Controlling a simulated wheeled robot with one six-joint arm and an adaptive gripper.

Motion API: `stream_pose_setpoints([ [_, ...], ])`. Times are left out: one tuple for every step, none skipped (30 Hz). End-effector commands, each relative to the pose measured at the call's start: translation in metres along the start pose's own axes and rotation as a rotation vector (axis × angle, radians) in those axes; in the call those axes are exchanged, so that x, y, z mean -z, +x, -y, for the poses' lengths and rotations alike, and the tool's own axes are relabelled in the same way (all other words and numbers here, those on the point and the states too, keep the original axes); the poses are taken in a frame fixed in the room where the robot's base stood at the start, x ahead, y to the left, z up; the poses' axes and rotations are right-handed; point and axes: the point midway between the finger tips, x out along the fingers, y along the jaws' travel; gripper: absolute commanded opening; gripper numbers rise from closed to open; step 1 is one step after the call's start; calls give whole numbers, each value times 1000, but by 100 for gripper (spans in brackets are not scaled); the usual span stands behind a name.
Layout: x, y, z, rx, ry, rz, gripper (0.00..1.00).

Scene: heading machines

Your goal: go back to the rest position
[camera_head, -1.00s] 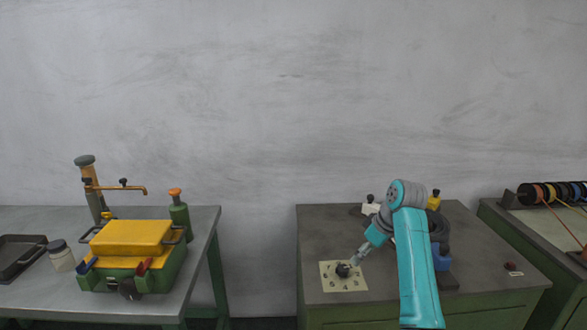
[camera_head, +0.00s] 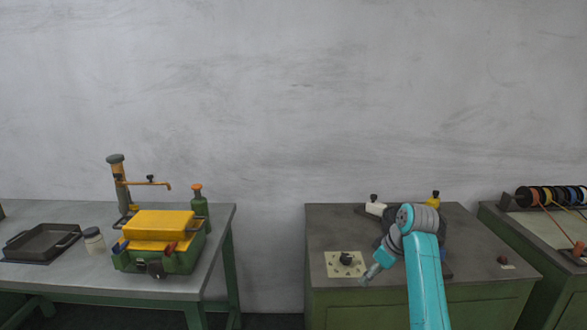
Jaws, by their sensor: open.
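My teal and grey arm (camera_head: 424,285) reaches in from the bottom over the green bench (camera_head: 460,240) on the right. My gripper (camera_head: 365,281) is small in view, at the arm's left, pointing down and left near the bench's front edge. It is open and seems empty. It is apart from the dark round knob (camera_head: 346,259) on the pale square plate (camera_head: 338,270). My arm hides part of the bench top behind it.
A white-bodied item (camera_head: 376,209) and a yellow bottle (camera_head: 434,199) stand at the bench's back. A small red item (camera_head: 503,260) lies on its right. The left table (camera_head: 60,215) holds a yellow-green toolbox (camera_head: 160,258), a tray (camera_head: 42,241) and bottles. Spools (camera_head: 552,194) are far right.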

Motion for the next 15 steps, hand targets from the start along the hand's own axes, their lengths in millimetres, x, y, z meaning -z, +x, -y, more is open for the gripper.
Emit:
stream_pose_setpoints([
  [-2, 5, 1, -4, 4, -3, 67],
  [-4, 8, 2, -6, 8, -4, 67],
  [-7, 14, 3, -9, 13, -7, 67],
  [-9, 17, 4, -13, 17, -10, 67],
  [-11, 21, 5, -16, 21, -12, 67],
  [-14, 27, 7, -21, 28, -15, 67],
  [-17, 31, 8, -25, 33, -19, 67],
  [-20, 36, 9, -29, 39, -23, 67],
  [-24, 43, 11, -34, 46, -26, 67],
  [-26, 49, 13, -40, 51, -31, 67],
  [-30, 54, 15, -44, 57, -34, 67],
  [-34, 62, 17, -52, 66, -41, 67],
  [-39, 69, 20, -56, 74, -44, 67],
  [-43, 75, 22, -63, 81, -50, 67],
  [-50, 84, 26, -71, 92, -57, 67],
])
